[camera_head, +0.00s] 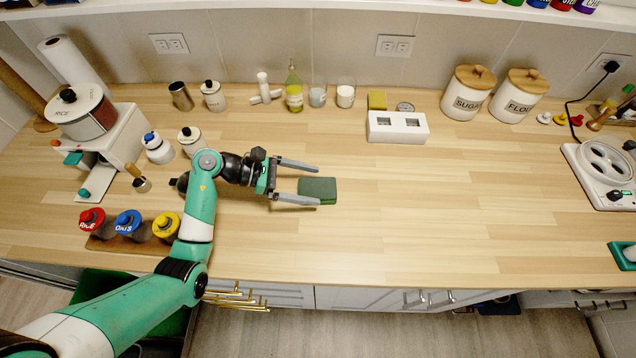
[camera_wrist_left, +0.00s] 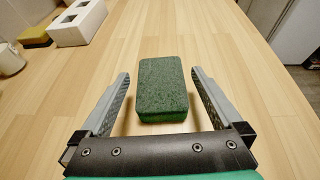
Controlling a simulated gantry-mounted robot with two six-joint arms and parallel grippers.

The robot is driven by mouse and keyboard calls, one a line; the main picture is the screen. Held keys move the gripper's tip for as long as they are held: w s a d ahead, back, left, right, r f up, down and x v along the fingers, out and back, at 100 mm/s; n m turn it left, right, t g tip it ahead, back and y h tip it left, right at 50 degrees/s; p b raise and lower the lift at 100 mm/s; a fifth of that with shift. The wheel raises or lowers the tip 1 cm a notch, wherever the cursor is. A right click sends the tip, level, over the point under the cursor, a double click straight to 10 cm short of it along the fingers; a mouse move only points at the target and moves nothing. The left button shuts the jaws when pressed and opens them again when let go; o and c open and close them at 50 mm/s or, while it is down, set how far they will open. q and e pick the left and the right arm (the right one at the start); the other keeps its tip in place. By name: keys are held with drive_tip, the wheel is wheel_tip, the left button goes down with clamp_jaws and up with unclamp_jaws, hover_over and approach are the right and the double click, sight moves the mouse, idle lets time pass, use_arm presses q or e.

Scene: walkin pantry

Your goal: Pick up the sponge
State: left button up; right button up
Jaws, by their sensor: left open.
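A dark green sponge (camera_head: 318,189) lies flat on the wooden counter near the middle of the head view. My left gripper (camera_head: 318,184) is open and low over the counter, with its fingers pointing right. In the left wrist view the sponge (camera_wrist_left: 162,88) sits between the two spread fingertips of the left gripper (camera_wrist_left: 158,80). Gaps show on both sides of it, so neither finger looks to be touching it. A second, yellow sponge (camera_head: 377,100) stands by the back wall behind a white block. My right gripper is not in view.
The white block (camera_head: 398,128) with two square openings stands at the back. Bottles and cups, including a green-yellow bottle (camera_head: 294,94), line the wall. Red, blue and yellow-topped containers (camera_head: 128,222) sit front left. The counter (camera_head: 440,215) right of the sponge is clear.

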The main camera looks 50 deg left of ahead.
sight(328, 187)
use_arm(q)
drive_tip(key=shift+x, duration=2.5)
drive_tip(key=c, duration=1.1)
